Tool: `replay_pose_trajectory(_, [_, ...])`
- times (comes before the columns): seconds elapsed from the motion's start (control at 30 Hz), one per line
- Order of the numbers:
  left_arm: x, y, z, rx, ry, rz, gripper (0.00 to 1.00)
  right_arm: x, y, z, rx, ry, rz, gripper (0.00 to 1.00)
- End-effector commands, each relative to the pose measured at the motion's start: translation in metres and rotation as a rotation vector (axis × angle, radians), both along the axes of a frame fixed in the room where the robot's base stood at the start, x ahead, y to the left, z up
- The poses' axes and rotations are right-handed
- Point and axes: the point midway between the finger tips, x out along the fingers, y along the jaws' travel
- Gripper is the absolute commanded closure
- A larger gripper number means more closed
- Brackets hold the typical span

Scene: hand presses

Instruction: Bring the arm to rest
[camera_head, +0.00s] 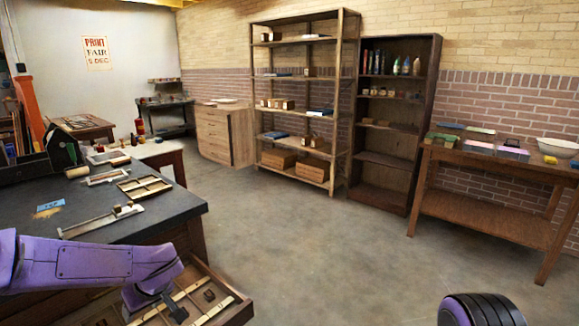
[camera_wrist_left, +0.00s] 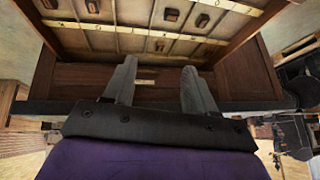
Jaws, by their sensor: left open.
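My left arm, purple, comes in from the left over the dark-topped table. My left gripper (camera_head: 172,304) points down at an open wooden drawer (camera_head: 238,310) below the table edge. In the left wrist view its two grey fingers (camera_wrist_left: 158,82) are apart with nothing between them. The drawer also shows there, with pale dividers (camera_wrist_left: 120,28) and several small dark brown blocks (camera_wrist_left: 171,14) in its compartments. The fingertips appear near the drawer's edge; I cannot tell whether they touch it. My right gripper is not in view.
The table (camera_head: 160,222) holds a metal composing stick (camera_head: 102,222), a wooden type tray (camera_head: 145,187) and a blue card (camera_head: 50,205). Shelves (camera_head: 306,100) stand at the back, and a wooden bench (camera_head: 490,160) stands at right. The floor (camera_head: 310,240) between is clear.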

Motion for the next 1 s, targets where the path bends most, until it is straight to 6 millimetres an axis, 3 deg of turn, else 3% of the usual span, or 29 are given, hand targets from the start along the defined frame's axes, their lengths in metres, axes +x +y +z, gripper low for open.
replay_pose_trajectory(0.27, [-0.056,0.009,-0.103,0.218,-0.022,-0.052,0.44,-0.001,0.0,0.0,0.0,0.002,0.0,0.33])
replay_pose_trajectory(0.37, [-0.094,0.007,-0.15,0.257,-0.047,-0.123,0.44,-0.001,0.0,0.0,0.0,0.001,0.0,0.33])
replay_pose_trajectory(0.5, [-0.168,-0.006,-0.212,0.193,-0.06,-0.25,0.44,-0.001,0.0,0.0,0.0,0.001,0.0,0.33])
replay_pose_trajectory(0.63, [-0.237,-0.02,-0.245,0.065,-0.029,-0.31,0.44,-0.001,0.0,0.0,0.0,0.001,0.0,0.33])
replay_pose_trajectory(0.87, [-0.345,-0.04,-0.271,-0.162,0.093,-0.317,0.44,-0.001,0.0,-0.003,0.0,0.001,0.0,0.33])
replay_pose_trajectory(0.9, [-0.337,-0.039,-0.297,-0.156,0.076,-0.312,0.44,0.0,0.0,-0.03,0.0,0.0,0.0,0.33])
replay_pose_trajectory(1.0, [-0.336,-0.039,-0.327,-0.154,0.074,-0.312,0.44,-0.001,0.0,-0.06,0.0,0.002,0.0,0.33])
